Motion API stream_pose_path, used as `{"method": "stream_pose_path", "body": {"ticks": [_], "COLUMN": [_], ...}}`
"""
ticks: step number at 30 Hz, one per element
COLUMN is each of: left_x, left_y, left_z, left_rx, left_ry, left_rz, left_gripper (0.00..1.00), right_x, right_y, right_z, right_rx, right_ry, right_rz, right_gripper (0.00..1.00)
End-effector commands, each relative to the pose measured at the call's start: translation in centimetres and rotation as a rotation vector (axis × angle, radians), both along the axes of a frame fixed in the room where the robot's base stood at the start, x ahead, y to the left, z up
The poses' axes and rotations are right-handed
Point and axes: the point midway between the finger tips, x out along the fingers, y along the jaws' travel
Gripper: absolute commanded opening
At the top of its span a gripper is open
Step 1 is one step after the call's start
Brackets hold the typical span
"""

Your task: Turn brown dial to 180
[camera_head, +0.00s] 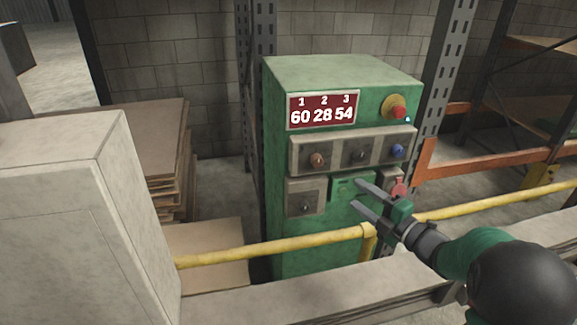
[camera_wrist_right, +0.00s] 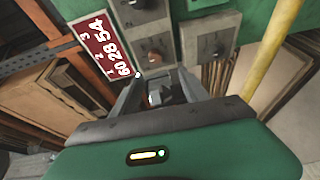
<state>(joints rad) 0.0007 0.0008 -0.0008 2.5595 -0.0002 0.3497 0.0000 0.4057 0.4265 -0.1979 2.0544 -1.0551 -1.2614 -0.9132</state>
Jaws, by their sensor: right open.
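The brown dial (camera_head: 318,160) sits at the left of the upper grey panel on a green control box (camera_head: 290,215). In the right wrist view the brown dial (camera_wrist_right: 155,70) shows near the fingertips, partly hidden by the gripper. The red display (camera_head: 322,110) reads 60, 28 and 54 under 1, 2 and 3. My right gripper (camera_head: 356,194) is open and empty. In the head view its fingers point up-left, in front of the box, below and right of the brown dial, apart from it. My left gripper is not in view.
A dark dial (camera_head: 360,153) and a blue dial (camera_head: 397,151) share the upper panel. Another dial (camera_head: 306,206) sits lower left. A red button (camera_head: 398,113) is at the upper right. A yellow rail (camera_head: 275,248) runs in front of the box.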

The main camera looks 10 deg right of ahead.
Motion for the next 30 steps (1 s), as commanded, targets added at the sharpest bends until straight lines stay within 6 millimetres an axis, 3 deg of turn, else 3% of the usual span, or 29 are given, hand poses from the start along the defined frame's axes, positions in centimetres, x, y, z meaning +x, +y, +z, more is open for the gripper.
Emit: {"method": "stream_pose_path", "body": {"ticks": [5, 15, 21, 25, 30], "left_x": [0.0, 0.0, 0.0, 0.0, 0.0], "left_y": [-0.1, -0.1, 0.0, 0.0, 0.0], "left_z": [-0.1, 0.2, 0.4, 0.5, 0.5], "left_rx": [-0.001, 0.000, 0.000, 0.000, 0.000], "left_ry": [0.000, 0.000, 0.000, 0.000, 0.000], "left_rz": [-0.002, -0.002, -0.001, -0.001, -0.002], "left_gripper": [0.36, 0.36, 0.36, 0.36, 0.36], "right_x": [0.4, 8.3, 12.6, 14.4, 15.3], "right_y": [0.1, 5.2, 6.8, 7.4, 7.7], "right_z": [0.2, 0.2, 0.1, 0.0, 0.0], "right_rx": [-0.027, -0.037, -0.033, -0.031, -0.030], "right_ry": [-0.037, -0.032, -0.033, -0.031, -0.031], "right_rz": [0.037, 0.040, 0.037, 0.036, 0.035], "right_gripper": [0.53, 0.53, 0.53, 0.53, 0.53]}}
